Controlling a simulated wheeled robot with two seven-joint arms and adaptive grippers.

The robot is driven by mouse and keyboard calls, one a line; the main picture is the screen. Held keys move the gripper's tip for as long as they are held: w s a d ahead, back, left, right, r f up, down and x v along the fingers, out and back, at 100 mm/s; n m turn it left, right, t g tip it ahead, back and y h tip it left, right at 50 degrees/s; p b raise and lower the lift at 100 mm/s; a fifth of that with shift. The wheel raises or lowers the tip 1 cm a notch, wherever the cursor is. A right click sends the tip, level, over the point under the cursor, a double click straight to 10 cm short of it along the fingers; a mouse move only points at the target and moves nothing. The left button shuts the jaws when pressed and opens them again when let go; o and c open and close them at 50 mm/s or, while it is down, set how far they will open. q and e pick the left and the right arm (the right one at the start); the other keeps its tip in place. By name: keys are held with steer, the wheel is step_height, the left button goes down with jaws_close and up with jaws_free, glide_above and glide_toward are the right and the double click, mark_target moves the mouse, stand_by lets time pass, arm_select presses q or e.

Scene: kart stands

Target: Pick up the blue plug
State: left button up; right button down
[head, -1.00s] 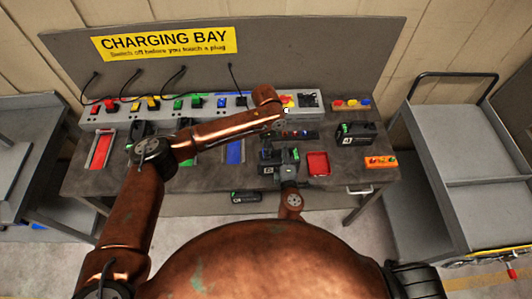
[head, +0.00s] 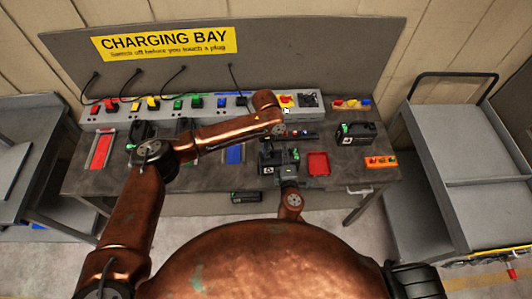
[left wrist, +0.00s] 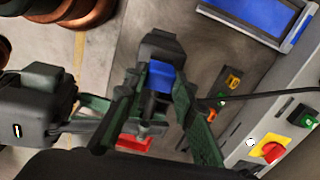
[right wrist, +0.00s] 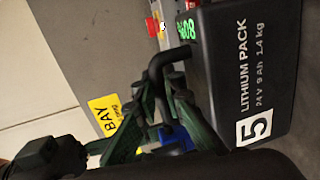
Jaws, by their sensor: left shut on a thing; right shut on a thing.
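In the left wrist view my left gripper (left wrist: 158,92) is shut on the blue plug (left wrist: 160,76), whose blue part shows between the fingers with a dark part beyond it. In the head view my left arm hides this plug. In the right wrist view my right gripper (right wrist: 165,92) is shut on the black handle of lithium pack 5 (right wrist: 245,75). The pack also shows in the head view (head: 268,160), just left of my right gripper. A small blue patch shows low between the right fingers; I cannot tell what it is.
The charging panel (head: 135,113) with coloured plugs and hanging cables runs along the back of the bench. A red tray (head: 318,163), another battery (head: 354,136) and an orange block (head: 380,162) stand to the right. A grey cart (head: 455,140) is beyond the bench.

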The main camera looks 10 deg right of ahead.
arm_select(q)
jaws_close()
arm_select(e)
steer(key=shift+f, duration=0.1)
arm_select(q)
steer(key=shift+r, duration=0.1)
steer(key=shift+r, duration=0.3)
step_height(320, 180, up, 9)
steer(key=shift+r, duration=0.15)
arm_select(e)
steer(key=c, duration=1.9)
jaws_free()
steer(key=shift+c, duration=0.2)
steer(key=d+v, duration=0.1)
steer(key=v, duration=1.1)
steer(key=shift+a, duration=0.4)
